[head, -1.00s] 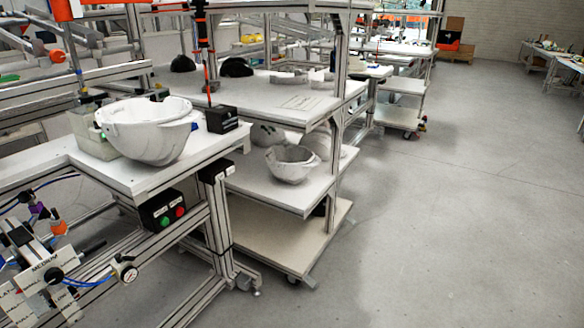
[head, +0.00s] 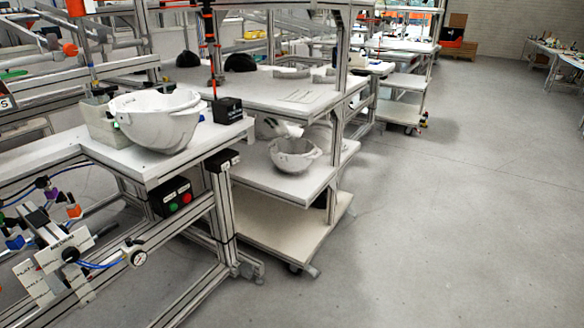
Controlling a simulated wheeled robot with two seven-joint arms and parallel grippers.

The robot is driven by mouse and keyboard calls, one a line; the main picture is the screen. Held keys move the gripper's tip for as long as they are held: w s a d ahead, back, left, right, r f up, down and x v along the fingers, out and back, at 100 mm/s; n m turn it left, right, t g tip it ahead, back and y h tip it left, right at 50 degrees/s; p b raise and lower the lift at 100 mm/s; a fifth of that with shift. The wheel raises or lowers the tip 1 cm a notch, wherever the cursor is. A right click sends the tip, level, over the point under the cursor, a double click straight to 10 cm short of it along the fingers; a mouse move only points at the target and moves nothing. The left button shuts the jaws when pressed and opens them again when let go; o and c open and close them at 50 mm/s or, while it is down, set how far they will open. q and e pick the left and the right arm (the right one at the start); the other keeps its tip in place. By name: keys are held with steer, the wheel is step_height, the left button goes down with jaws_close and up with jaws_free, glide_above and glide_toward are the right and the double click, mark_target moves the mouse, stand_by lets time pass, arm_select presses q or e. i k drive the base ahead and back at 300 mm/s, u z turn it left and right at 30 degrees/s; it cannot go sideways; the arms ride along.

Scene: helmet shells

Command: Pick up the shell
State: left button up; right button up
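A white helmet shell (head: 157,122) sits on the white top of the near workstation (head: 150,163), in front of a grey block-like fixture (head: 97,120). It looks open side up. A second white shell (head: 293,155) lies on the middle shelf of the cart behind, with more white shells partly hidden further back on that shelf. Neither of my grippers shows in the head view, so their distance to the shells cannot be told.
A black box (head: 227,110) stands beside the near shell. A box with green and red buttons (head: 172,197) hangs under the workstation's edge. Dark shells (head: 240,63) lie on the cart's upper shelf (head: 300,98). The grey floor (head: 440,220) at right is clear.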

mark_target(293, 158)
steer(key=z, duration=0.9)
steer(key=i, duration=1.9)
steer(key=u, duration=1.7)
steer(key=i, duration=1.1)
steer(key=u, duration=0.4)
